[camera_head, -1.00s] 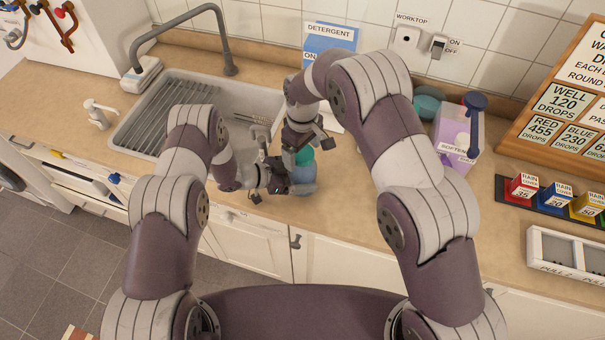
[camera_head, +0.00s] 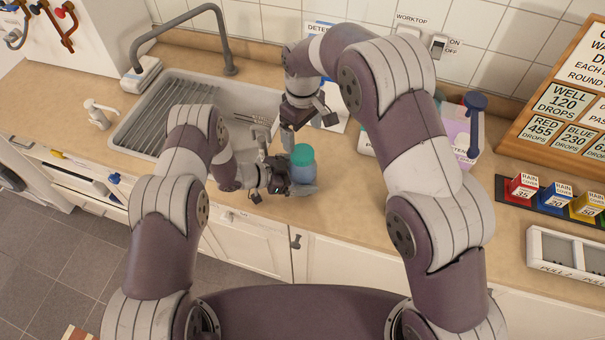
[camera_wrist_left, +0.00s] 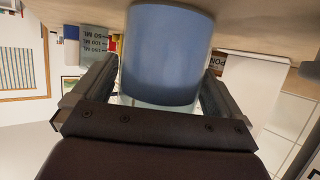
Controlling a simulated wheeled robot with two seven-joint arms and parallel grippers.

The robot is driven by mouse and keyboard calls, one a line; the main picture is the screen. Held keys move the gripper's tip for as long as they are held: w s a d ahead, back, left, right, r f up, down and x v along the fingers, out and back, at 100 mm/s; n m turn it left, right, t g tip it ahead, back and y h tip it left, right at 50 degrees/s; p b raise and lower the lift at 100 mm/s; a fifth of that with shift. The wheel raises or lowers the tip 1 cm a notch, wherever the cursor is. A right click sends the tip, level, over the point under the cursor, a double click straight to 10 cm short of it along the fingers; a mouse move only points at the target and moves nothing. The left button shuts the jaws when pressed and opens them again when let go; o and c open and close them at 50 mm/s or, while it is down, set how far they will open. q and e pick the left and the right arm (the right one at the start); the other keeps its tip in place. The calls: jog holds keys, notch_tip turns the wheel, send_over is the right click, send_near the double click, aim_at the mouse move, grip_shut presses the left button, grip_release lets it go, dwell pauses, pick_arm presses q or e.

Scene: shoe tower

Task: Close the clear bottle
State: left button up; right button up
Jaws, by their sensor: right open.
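The clear bottle (camera_head: 303,174) holds blue liquid and stands upright near the counter's front edge, with a teal cap (camera_head: 302,154) on its top. My left gripper (camera_head: 283,183) is around its body from the left. In the left wrist view the blue-filled bottle (camera_wrist_left: 168,55) sits between the two fingers, which press against its sides; its top is out of that view. My right gripper (camera_head: 291,136) is open and empty, above and slightly left of the cap, apart from it. Whether the cap is fully tight cannot be told.
A sink (camera_head: 160,125) with a drainer lies left of the bottle, its tap (camera_head: 225,50) behind. A purple softener container (camera_head: 455,135) stands behind my right arm. Rain cover boxes (camera_head: 555,195) sit at the right.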

aim_at(302, 152)
pick_arm(q)
jog(key=shift+s+a, duration=0.1)
jog(key=shift+a, duration=0.35)
pick_arm(e)
jog(key=shift+f, duration=0.3)
notch_tip(302, 152, down, 4)
jog(key=b, duration=0.4)
jog(key=shift+r, duration=0.15)
pick_arm(q)
jog(key=v, duration=1.2)
jog(key=shift+d+r, duration=0.15)
jog(key=shift+r, duration=0.05)
